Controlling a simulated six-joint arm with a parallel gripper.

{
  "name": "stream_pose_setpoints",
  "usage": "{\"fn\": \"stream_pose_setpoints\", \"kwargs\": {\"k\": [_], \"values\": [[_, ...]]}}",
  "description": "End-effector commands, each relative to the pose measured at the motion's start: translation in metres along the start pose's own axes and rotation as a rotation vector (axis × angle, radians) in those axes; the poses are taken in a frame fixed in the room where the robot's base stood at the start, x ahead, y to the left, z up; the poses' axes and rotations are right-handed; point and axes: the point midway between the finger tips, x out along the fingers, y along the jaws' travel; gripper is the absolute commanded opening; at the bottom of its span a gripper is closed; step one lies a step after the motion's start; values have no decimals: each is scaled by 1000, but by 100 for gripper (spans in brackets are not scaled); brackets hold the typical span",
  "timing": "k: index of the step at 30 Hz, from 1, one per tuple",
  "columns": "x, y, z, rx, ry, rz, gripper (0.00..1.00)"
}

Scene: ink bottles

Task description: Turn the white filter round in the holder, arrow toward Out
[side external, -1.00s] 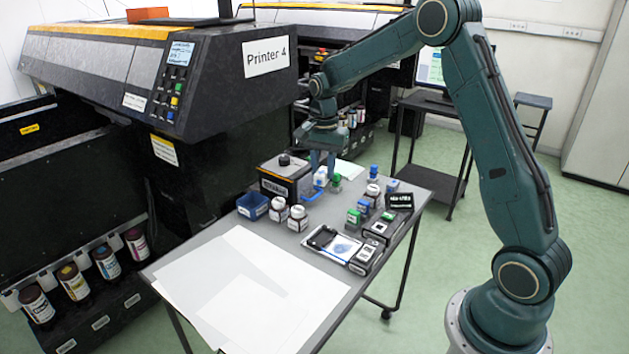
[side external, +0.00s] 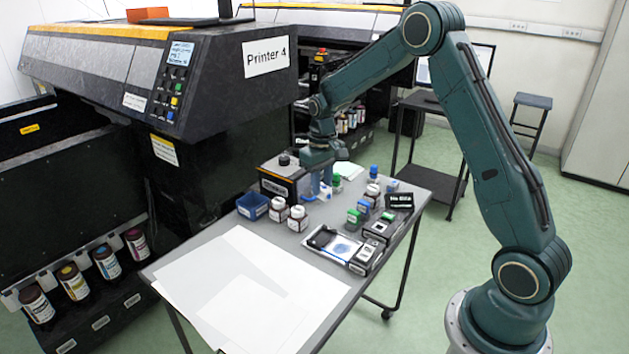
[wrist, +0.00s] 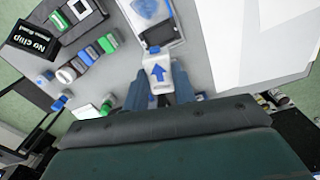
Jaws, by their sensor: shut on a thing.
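The white filter (wrist: 158,75) carries a blue arrow that points up in the wrist view, away from my gripper's palm. My gripper (wrist: 160,92) is shut on the filter, one blue-grey finger on each side of it. In the side view my gripper (side external: 321,186) is low over the table beside the black box, and its fingers largely hide the filter. A little blue and white (side external: 323,196) shows at the fingertips. I cannot make out the holder, its Out mark, or whether the filter is seated or lifted.
A black box (side external: 283,180) with a knob stands left of my gripper. White-capped bottles (side external: 298,218) and a blue bin (side external: 252,206) are in front. A tray with a blue pad (side external: 343,246), small coloured-capped bottles and a black sign (side external: 399,201) lie right. White sheets (side external: 250,290) cover the near table.

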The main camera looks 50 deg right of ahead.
Motion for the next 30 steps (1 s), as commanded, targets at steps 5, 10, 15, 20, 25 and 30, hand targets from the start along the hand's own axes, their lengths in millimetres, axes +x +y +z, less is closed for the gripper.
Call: {"fn": "stream_pose_setpoints", "kwargs": {"k": [5, 10, 15, 20, 25, 30], "values": [[9, 0, 0, -199, -3, 0, 4], [17, 0, 0, -389, -1, 0, 4], [25, 0, 0, -579, -1, -1, 4], [32, 0, 1, -758, -2, -1, 4], [40, 0, 1, -948, -1, -1, 4], [48, 0, 2, -1138, -2, -2, 4]]}}
